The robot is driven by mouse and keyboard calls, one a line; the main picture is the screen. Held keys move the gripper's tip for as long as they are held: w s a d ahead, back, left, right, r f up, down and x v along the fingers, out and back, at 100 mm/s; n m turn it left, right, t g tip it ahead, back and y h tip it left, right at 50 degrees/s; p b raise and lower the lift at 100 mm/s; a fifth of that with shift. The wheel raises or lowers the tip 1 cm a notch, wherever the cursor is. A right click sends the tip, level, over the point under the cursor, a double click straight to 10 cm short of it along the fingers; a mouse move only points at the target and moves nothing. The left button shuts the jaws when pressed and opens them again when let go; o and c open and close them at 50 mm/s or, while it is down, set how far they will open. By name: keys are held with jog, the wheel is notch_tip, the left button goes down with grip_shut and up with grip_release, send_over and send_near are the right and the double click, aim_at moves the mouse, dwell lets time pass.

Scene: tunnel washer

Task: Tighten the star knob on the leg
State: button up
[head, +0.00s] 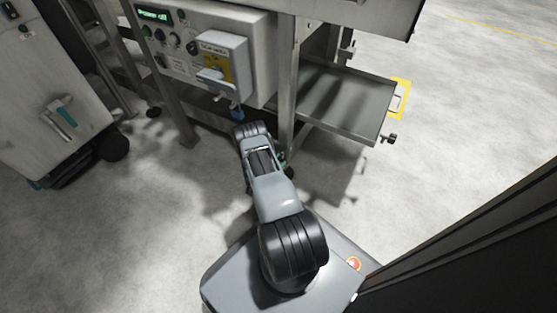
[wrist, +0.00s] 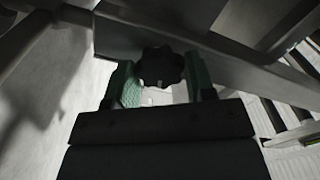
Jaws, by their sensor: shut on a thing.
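The black star knob (wrist: 161,66) shows in the upper middle of the wrist view, below a grey metal beam of the frame. My gripper (wrist: 161,78) has one green-padded finger on each side of the knob and is shut on it. The lower part of the knob sits between the pads. In the head view my arm reaches to the foot of the grey upright leg (head: 288,95). There the knob and most of my gripper are hidden behind my arm.
A control panel (head: 175,62) with a grey and yellow switch box (head: 222,62) stands left of the leg. A grey tray (head: 345,112) juts out to the right, with a dark knob (head: 389,138) at its corner. A white cabinet (head: 50,100) stands at left.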

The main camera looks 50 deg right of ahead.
jog(key=m, duration=0.5)
jog(key=shift+m, duration=0.3)
jog(key=m, duration=1)
jog(key=shift+m, duration=0.4)
jog(key=m, duration=0.4)
jog(key=shift+m, duration=0.6)
jog(key=o, duration=0.9)
